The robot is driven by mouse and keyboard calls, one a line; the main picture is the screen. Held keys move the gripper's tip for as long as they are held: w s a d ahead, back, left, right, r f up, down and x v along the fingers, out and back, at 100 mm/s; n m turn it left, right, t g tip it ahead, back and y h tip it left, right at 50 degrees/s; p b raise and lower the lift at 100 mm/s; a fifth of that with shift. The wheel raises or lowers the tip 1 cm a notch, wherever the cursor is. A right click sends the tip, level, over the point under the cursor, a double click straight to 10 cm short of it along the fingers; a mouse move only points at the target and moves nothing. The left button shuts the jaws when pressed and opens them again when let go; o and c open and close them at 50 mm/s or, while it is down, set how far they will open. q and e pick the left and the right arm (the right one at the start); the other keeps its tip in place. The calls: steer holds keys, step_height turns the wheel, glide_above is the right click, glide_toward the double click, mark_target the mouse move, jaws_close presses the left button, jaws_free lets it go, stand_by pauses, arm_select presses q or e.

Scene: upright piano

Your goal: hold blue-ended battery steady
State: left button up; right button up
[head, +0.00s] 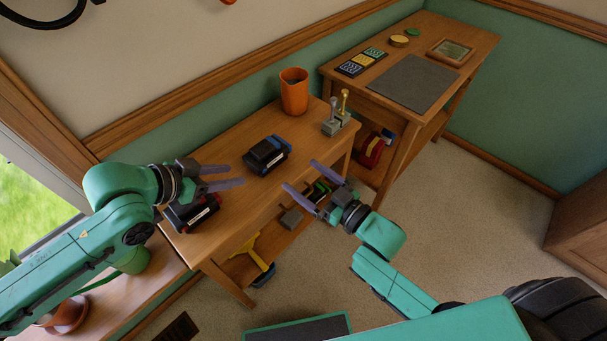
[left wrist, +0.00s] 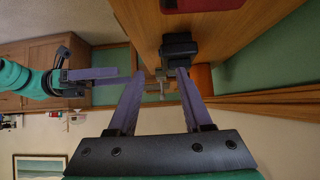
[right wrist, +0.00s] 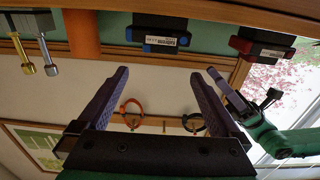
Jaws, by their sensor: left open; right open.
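The blue-ended battery (head: 266,155), a black block with a blue end, lies on the small wooden table. It also shows in the right wrist view (right wrist: 160,39) and as a dark block in the left wrist view (left wrist: 180,46). My left gripper (head: 238,175) is open and empty, pointing right, just left of the battery and apart from it. My right gripper (head: 299,174) is open and empty by the table's front edge, right of the battery and apart from it. A similar red-ended battery (head: 190,216) lies at the table's left end, partly hidden by my left arm.
An orange cup (head: 294,92) and a holder with a silver and a gold knob (head: 340,122) stand at the table's back right. A lower shelf holds a yellow tool (head: 245,250). A taller table (head: 478,45) with a grey mat (head: 413,82) stands behind at right.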

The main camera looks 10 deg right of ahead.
mark_target(271, 152)
arm_select(q)
steer(key=shift+w, duration=0.1)
arm_select(e)
steer(key=x, duration=1.4)
steer(key=shift+w+a, duration=0.2)
steer(key=shift+w, duration=0.05)
arm_select(q)
steer(key=shift+c, duration=0.3)
arm_select(e)
jaws_close()
arm_select(q)
jaws_close()
stand_by(0.4)
